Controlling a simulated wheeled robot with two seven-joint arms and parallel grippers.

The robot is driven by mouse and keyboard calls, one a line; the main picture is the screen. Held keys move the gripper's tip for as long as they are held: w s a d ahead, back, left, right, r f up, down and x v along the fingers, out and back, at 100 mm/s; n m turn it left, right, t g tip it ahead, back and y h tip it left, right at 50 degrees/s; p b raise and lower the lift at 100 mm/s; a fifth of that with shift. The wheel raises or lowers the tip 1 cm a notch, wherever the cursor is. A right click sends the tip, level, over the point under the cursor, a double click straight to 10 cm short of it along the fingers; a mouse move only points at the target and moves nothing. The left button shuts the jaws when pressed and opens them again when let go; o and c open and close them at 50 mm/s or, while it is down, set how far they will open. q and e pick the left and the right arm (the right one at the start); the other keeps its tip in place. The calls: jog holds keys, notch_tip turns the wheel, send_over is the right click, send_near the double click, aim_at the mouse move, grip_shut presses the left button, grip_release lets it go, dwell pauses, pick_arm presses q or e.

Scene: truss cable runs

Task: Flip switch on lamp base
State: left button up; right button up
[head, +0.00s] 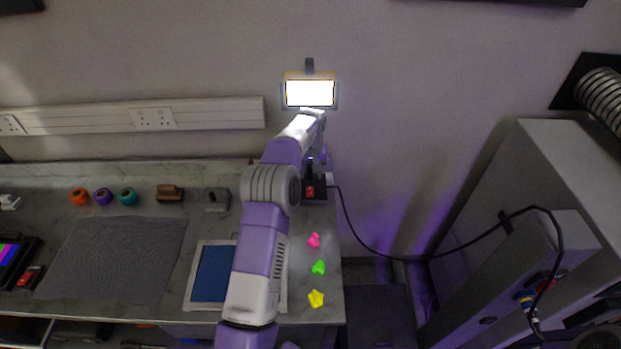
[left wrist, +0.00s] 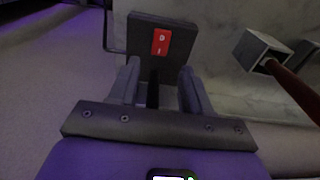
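The lamp stands at the back right end of the worktop. Its lit head (head: 310,93) glows white in the head view. Its dark square base (head: 316,190) carries a red rocker switch (head: 310,191); the switch (left wrist: 161,42) also shows in the left wrist view, marked with white symbols. My left gripper (left wrist: 160,78) points down at the base, its two fingers apart on either side of a dark strip that looks like the lamp's post. The fingertips appear short of the switch; whether they touch anything is unclear. My right gripper is not in view.
A black cable (head: 370,246) runs right from the base. Pink (head: 314,240), green (head: 318,268) and yellow (head: 316,298) pieces lie in front of the lamp. A blue-topped tray (head: 212,272) is partly behind my arm. A grey block (left wrist: 258,50) with a reddish handle is beside the base.

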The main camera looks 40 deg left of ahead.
aim_at(310, 194)
pick_arm(q)
jog(key=shift+o, duration=0.3)
jog(key=shift+g+h, duration=0.3)
jog(key=f, duration=0.6)
jog(key=s+f, duration=0.1)
jog(key=f, duration=0.1)
jog(key=shift+d+f, duration=0.2)
jog(key=shift+f, duration=0.2)
jog(key=shift+w, duration=0.1)
grip_shut()
jog(key=shift+w+a, duration=0.1)
jog(key=shift+w+a+r+g+h, duration=0.1)
jog(key=shift+g+h, duration=0.2)
jog(key=shift+g, duration=0.2)
jog(key=shift+r, duration=0.1)
grip_release()
